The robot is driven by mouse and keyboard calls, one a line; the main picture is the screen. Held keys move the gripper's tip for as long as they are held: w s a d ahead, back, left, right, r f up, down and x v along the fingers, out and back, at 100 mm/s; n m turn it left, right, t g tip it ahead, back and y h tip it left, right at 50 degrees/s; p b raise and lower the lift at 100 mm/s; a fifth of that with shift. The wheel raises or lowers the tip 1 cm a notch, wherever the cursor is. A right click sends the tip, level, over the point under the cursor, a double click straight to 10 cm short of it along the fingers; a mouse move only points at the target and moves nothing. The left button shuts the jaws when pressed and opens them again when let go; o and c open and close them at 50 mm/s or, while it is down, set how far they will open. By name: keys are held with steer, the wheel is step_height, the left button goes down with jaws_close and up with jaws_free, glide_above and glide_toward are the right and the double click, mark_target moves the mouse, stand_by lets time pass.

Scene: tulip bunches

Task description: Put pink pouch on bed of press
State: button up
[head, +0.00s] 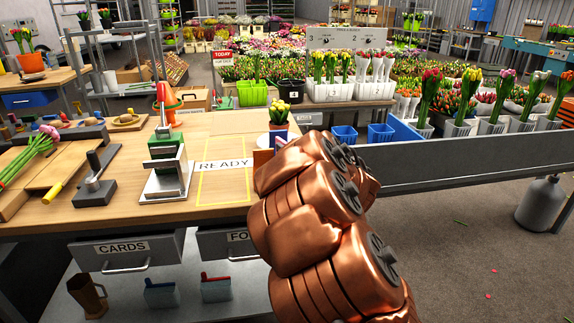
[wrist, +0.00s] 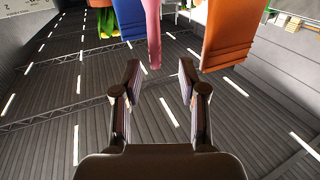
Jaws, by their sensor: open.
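A narrow pink item (wrist: 153,30), likely the pink pouch seen edge-on, shows at the top middle of the wrist view. My gripper (wrist: 160,76) is open, with one finger on either side in the picture. The pink item's end appears between the fingertips, but I cannot tell how far away it is. No pink pouch is visible in the head view, where my copper-coloured arm covers the bench's right end. The press (head: 166,165), with a green block and a silver base, stands on the bench left of my arm. Its bed is partly hidden under the block.
A potted yellow tulip (head: 279,113) stands at the back of the bench (head: 215,145). A black lever tool (head: 96,188) is left of the press. The yellow-outlined READY area (head: 224,185) is bare.

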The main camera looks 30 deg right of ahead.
mark_target(282, 140)
steer(key=shift+w+d+f, duration=0.1)
steer(key=shift+w+d, duration=0.05)
steer(key=shift+w, duration=1.15)
steer(key=shift+w+d+f, duration=0.1)
steer(key=shift+w, duration=1.15)
steer(key=shift+c, duration=0.4)
jaws_close()
